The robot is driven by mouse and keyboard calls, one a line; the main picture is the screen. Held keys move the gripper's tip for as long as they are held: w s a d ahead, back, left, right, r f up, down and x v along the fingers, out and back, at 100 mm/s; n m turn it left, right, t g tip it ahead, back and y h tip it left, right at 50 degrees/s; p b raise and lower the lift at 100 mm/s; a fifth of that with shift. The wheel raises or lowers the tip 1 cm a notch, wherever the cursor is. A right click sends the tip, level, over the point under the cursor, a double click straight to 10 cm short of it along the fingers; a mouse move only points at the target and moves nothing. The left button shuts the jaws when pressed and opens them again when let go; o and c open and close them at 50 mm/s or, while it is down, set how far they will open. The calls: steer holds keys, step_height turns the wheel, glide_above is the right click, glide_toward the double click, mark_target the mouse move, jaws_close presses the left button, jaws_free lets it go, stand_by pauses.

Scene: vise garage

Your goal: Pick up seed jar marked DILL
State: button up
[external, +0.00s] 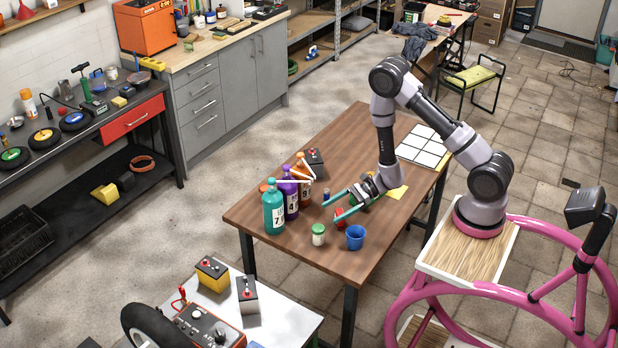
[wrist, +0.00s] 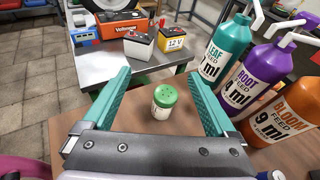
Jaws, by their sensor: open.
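A small jar with a green lid and a pale label (external: 318,234) stands upright on the brown table (external: 385,241). It also shows in the wrist view (wrist: 163,106), between my two teal fingers; the lettering on its label is too small to read. My gripper (external: 331,213) is open, with its fingers low over the table and pointing toward the jar's side. In the wrist view my gripper (wrist: 158,73) has clear space on both sides of the jar, and neither finger touches it.
Teal (external: 273,212), purple (external: 290,200) and orange (external: 304,192) pump bottles stand left of my gripper. A blue cup (external: 355,238) stands right of the jar. A red item (external: 339,216) is near one finger. A white grid tray (external: 423,148) lies at the far end.

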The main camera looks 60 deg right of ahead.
steer(key=m+t+h, duration=0.1)
steer(key=m+h, duration=0.1)
glide_toward(318, 234)
steer(key=shift+w+d+f, duration=0.15)
steer(key=shift+w+f, duration=0.05)
steer(key=shift+w, duration=0.4)
steer(key=shift+w+d+f, duration=0.15)
steer(key=shift+w+f, duration=0.05)
steer(key=shift+w, duration=0.45)
steer(key=x, duration=0.4)
steer(key=shift+w+a+f, duration=0.1)
steer(key=shift+w+a, duration=0.05)
steer(key=shift+a, duration=0.05)
steer(key=shift+x, duration=3.05)
steer(key=c, duration=1.5)
jaws_close()
steer(key=shift+r, duration=0.2)
